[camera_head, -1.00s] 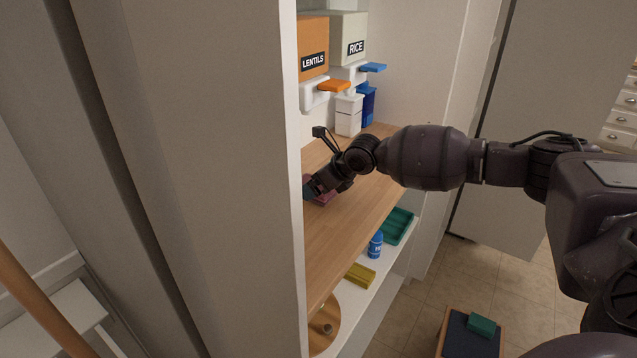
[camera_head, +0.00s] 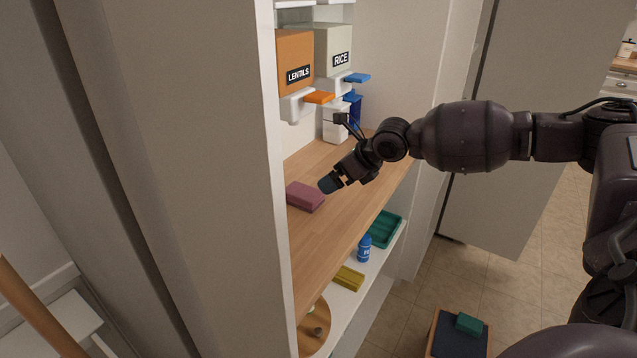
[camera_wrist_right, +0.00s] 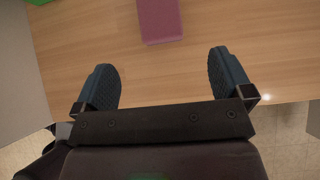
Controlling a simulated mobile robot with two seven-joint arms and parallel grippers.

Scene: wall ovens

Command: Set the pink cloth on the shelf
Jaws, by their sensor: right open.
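The pink cloth (camera_head: 305,196), a folded block shape, lies flat on the wooden shelf (camera_head: 335,222) near the left cabinet wall. It also shows at the top of the right wrist view (camera_wrist_right: 160,20), resting on the wood beyond my fingertips. My right gripper (camera_head: 330,184) is just to the right of the cloth, apart from it. In the right wrist view my right gripper (camera_wrist_right: 164,80) is open and empty, with its two dark blue pads wide apart. My left gripper does not show.
Lentils (camera_head: 296,62) and rice (camera_head: 333,50) dispensers stand above the shelf's back. On the white shelf below are a teal tray (camera_head: 384,230), a blue bottle (camera_head: 364,248), a yellow cloth (camera_head: 348,278) and a round wooden turntable (camera_head: 316,335). The cabinet side wall (camera_head: 215,200) borders the left.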

